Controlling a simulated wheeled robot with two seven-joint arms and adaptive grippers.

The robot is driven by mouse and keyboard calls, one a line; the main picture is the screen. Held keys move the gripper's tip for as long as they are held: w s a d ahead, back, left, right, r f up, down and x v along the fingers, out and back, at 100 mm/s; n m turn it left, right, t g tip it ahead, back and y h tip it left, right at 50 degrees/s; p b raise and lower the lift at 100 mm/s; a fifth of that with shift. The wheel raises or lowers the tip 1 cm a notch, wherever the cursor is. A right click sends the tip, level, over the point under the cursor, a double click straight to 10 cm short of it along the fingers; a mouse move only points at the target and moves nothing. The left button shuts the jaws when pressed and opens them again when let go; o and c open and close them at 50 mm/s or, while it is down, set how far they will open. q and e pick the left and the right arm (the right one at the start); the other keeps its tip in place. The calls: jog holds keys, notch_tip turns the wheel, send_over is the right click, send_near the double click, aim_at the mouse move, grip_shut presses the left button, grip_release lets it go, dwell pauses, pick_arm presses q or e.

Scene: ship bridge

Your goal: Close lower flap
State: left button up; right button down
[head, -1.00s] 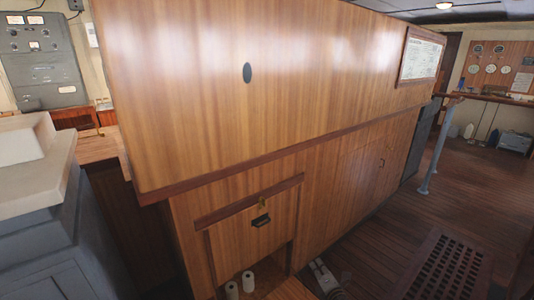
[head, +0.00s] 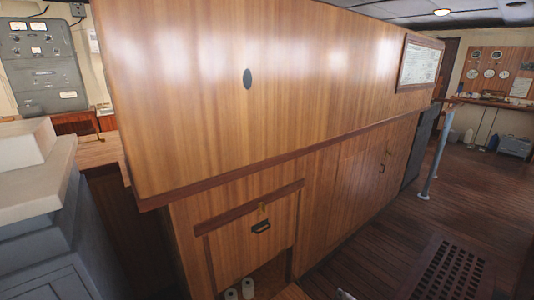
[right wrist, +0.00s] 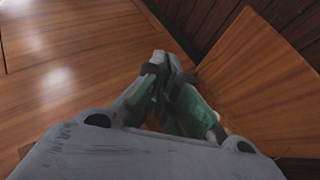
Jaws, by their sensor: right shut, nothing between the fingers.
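The lower flap (head: 291,292) is a wooden panel that shows only as a small piece at the bottom of the head view, lowered below an opening in the cabinet. In the right wrist view a wooden panel (right wrist: 262,75), apparently this flap, stands out at an angle to the right of the fingers. My right gripper (right wrist: 160,60) is shut and empty, its tips close to wooden surfaces; I cannot tell whether they touch. Only a sliver of what seems to be my right gripper shows at the head view's bottom edge. My left gripper is not in view.
The wooden cabinet (head: 345,185) has an overhanging upper part. A shut upper panel (head: 235,245) with a dark handle (head: 261,227) sits above the opening. Two white rolls (head: 248,288) stand inside. A floor grating (head: 455,270) and a blue-grey post (head: 436,155) are at right.

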jog(key=s+a+f+m+g+y, duration=0.1)
jog(key=s+a+f+m+g, duration=0.15)
jog(key=s+f, duration=0.7)
jog(key=s+a+f+m+g+y, duration=0.1)
jog(key=s+a+f+m+g, duration=0.3)
jog(key=s, duration=1)
jog(key=s+a+f+m+g+y, duration=0.1)
jog(key=s+f+g, duration=0.1)
jog(key=s+f, duration=0.75)
pick_arm(q)
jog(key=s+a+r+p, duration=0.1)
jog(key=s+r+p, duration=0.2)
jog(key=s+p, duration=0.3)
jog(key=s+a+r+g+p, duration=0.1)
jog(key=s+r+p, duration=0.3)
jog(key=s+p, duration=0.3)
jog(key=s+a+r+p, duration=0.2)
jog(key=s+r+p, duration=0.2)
jog(key=p, duration=1)
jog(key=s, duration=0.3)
pick_arm(e)
jog(key=s+d+r, duration=0.2)
jog(key=s+r, duration=0.4)
jog(key=s, duration=0.5)
jog(key=s+d+r, duration=0.2)
jog(key=s+r, duration=0.4)
jog(key=s, duration=0.4)
jog(key=shift+s+r+g, duration=0.35)
jog(key=shift+g, duration=0.1)
